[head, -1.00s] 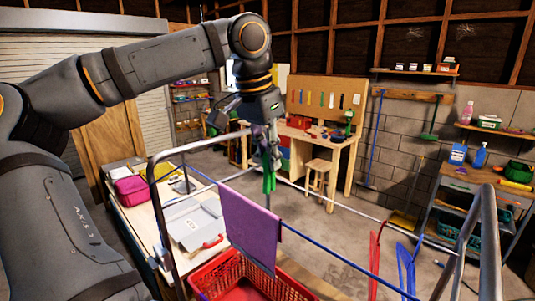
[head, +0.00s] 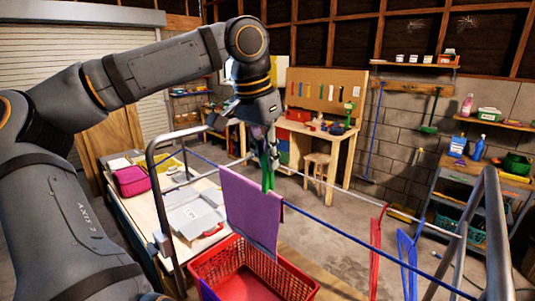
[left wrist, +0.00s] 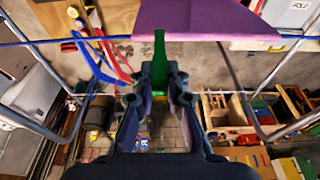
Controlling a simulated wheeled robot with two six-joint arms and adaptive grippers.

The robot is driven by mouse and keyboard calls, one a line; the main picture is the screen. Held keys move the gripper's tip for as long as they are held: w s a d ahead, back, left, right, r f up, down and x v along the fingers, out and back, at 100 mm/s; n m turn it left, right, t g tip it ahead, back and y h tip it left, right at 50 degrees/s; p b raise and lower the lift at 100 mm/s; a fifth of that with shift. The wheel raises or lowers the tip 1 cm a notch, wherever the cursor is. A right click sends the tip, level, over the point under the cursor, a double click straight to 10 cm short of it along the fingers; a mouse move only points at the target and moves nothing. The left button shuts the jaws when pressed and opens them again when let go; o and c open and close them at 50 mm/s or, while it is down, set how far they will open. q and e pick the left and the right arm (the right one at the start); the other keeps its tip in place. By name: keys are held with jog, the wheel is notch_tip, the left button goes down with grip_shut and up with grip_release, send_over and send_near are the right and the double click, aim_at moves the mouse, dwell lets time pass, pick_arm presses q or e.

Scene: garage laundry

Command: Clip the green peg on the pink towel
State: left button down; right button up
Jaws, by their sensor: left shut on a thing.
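The pink towel (head: 250,218), purplish-pink, hangs folded over the blue line of the drying rack. It also shows at the top of the left wrist view (left wrist: 205,18). My left gripper (head: 268,156) is above the towel's right part, pointing down, and is shut on the green peg (head: 267,181). In the left wrist view, my left gripper's fingers (left wrist: 160,85) close around the peg (left wrist: 160,50), whose tip overlaps the towel's edge. I cannot tell whether its prongs straddle the towel. My right gripper is not in view.
A red basket (head: 245,268) stands below the towel. Red (head: 375,245) and blue (head: 407,262) hanging items are further right on the rack. A metal rack post (head: 497,235) rises at the right. A table with a pink case (head: 131,180) stands left.

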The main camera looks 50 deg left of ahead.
aim_at(266, 171)
pick_arm(q)
jog(key=shift+f+b, duration=1.6)
jog(key=shift+f, duration=0.95)
jog(key=c, duration=1.3)
grip_release()
jog(key=shift+r, duration=0.3)
jog(key=v, duration=1.1)
jog(key=shift+r, duration=0.2)
jog(key=shift+s, duration=0.1)
